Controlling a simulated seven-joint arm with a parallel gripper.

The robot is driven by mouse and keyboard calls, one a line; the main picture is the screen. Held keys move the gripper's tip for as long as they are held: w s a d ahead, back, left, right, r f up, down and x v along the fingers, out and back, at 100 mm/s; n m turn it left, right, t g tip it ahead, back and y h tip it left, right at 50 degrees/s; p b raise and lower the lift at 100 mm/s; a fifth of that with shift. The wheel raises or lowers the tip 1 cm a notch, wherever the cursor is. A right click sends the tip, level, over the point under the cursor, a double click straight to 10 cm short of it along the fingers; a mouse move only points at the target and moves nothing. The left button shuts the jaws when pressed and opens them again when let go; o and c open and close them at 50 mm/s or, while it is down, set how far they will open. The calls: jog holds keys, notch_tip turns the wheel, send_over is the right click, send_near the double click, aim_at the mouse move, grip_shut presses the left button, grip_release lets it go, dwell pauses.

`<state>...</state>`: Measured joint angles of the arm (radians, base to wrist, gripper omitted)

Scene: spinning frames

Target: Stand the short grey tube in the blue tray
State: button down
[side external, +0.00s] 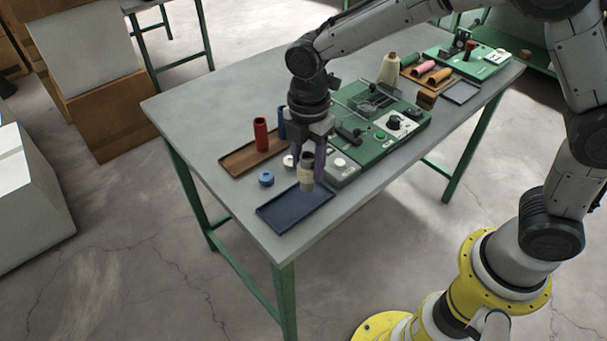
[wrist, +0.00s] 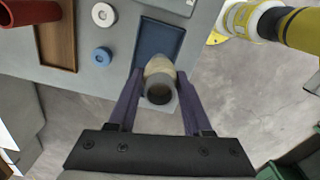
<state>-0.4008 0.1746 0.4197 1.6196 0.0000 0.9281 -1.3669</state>
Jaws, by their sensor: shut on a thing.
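The short grey tube (side external: 307,185) has a beige band around it and stands roughly upright between the fingers of my gripper (side external: 312,170). In the wrist view, the tube (wrist: 159,92) shows its dark open end between the two purple fingertips of my gripper (wrist: 159,75), which is shut on it. The blue tray (side external: 282,217) lies flat near the front edge of the table. It also shows in the wrist view (wrist: 157,38), beyond the tube. The tube's lower end overlaps the tray's back right part; I cannot tell whether it touches the floor of the tray.
A blue ring (side external: 266,179) lies left of the tray. A brown wooden tray (side external: 238,161) with a red spool (side external: 261,134) is behind. A green machine (side external: 385,125) stands to the right. The table (side external: 200,110) is clear at its left end.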

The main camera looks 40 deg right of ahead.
aim_at(304, 177)
jog(key=shift+w+a+f, duration=0.2)
jog(key=shift+w+f, duration=0.2)
jog(key=shift+f, duration=1.7)
jog(key=shift+f, duration=0.1)
jog(key=shift+c, duration=1.6)
grip_release()
notch_tip(304, 177, up, 12)
jog(key=shift+r, duration=0.2)
